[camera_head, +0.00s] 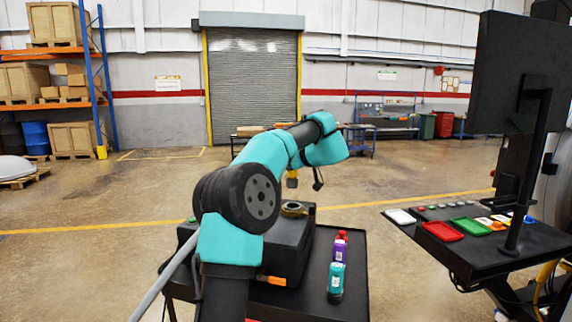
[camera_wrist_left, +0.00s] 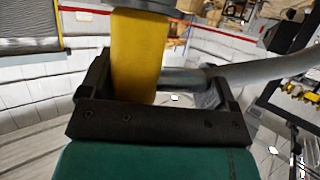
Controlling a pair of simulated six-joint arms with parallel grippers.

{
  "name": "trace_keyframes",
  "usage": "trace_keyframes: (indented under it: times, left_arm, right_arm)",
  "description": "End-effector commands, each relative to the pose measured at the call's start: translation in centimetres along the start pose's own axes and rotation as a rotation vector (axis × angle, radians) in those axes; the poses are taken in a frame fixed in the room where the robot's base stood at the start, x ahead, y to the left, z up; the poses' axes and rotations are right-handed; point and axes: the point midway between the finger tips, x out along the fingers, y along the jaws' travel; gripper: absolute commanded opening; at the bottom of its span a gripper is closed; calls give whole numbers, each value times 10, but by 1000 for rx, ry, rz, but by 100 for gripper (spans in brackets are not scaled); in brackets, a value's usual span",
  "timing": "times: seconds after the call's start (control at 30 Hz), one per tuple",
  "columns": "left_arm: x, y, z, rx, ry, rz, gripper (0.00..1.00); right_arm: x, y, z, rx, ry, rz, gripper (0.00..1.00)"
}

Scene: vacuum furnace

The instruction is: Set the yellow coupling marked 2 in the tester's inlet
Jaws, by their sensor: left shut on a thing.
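My left gripper (camera_wrist_left: 158,88) is shut on the yellow coupling (camera_wrist_left: 138,58), which has a grey end at the top of the left wrist view. No mark 2 shows on its visible side. In the head view a small part of the yellow coupling (camera_head: 292,171) shows beyond my teal left arm, with a dark grey end below. It appears above the tester (camera_head: 283,240), a black box. The olive ring of the tester's inlet (camera_head: 293,209) is on top of the box; contact between coupling and inlet cannot be seen. My right gripper is not in view.
A side table (camera_head: 540,240) with a monitor (camera_head: 525,75) and coloured trays stands at the right. A grey pipe (camera_wrist_left: 260,70) crosses the wrist view.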

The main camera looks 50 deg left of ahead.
Motion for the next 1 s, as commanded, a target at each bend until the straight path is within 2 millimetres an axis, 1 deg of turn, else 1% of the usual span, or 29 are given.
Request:
trace_keyframes:
  times: [0.27,1.0]
  left_arm:
    - [3,0,6,0,1,-1,44]
    - [16,0,38,0,0,0,44]
  right_arm:
    - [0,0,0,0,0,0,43]
    - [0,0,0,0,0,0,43]
